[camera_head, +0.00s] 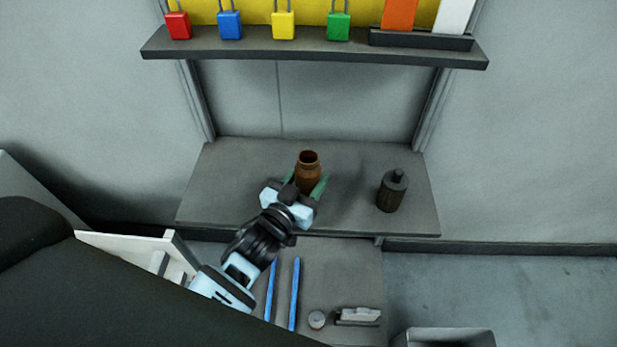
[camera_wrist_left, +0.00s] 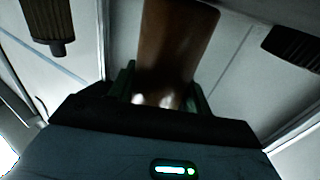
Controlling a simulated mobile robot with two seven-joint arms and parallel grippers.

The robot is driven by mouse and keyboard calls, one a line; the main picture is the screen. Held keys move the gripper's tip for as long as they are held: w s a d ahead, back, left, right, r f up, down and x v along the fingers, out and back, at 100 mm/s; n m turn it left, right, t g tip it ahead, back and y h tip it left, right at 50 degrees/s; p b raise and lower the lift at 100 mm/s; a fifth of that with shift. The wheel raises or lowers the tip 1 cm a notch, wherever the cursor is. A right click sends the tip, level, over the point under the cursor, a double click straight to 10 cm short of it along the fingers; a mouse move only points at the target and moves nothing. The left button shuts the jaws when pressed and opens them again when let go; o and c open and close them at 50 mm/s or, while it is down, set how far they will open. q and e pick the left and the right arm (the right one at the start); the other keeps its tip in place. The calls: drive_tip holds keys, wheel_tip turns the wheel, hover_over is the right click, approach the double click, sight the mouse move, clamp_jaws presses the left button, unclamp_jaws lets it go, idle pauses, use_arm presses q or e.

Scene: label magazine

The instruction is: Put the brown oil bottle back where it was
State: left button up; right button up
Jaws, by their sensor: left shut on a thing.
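The brown oil bottle (camera_head: 308,169) is upright at the middle of the lower grey shelf (camera_head: 235,180), its open top facing up. My left gripper (camera_head: 305,186) is shut on it, with green fingers on both sides of the bottle. In the left wrist view the brown bottle (camera_wrist_left: 178,45) fills the gap between the fingers (camera_wrist_left: 165,88). Its base is hidden behind the gripper, so I cannot tell whether it touches the shelf. My right gripper is not in view.
A dark capped bottle (camera_head: 392,191) stands on the shelf's right part. The upper shelf (camera_head: 320,50) holds several coloured padlocks. Below are blue strips (camera_head: 294,293), a small round piece (camera_head: 317,320) and a grey bin (camera_head: 445,337). The lower shelf's left part is clear.

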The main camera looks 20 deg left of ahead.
use_arm(q)
drive_tip(key=shift+f, duration=0.1)
drive_tip(key=o, duration=1.2)
drive_tip(key=shift+r, duration=0.2)
drive_tip(key=s, duration=0.4)
drive_tip(key=s+a, duration=0.1)
drive_tip(key=s, duration=0.3)
drive_tip(key=s+a, duration=0.1)
drive_tip(key=s, duration=0.3)
drive_tip(key=shift+a+f, duration=0.1)
drive_tip(key=shift+a, duration=0.05)
drive_tip(key=s+f+g, duration=0.3)
drive_tip(key=s+f, duration=0.4)
drive_tip(key=s, duration=0.3)
drive_tip(key=s+a+f+g+y, duration=0.1)
drive_tip(key=s+f+g, duration=0.3)
drive_tip(key=s+f, duration=0.3)
drive_tip(key=s+f+g, duration=0.3)
drive_tip(key=s+f, duration=0.4)
drive_tip(key=s, duration=0.5)
drive_tip(key=shift+s+a+f+g, duration=0.15)
drive_tip(key=shift+s+a+g, duration=0.15)
drive_tip(key=shift+s+g, duration=0.1)
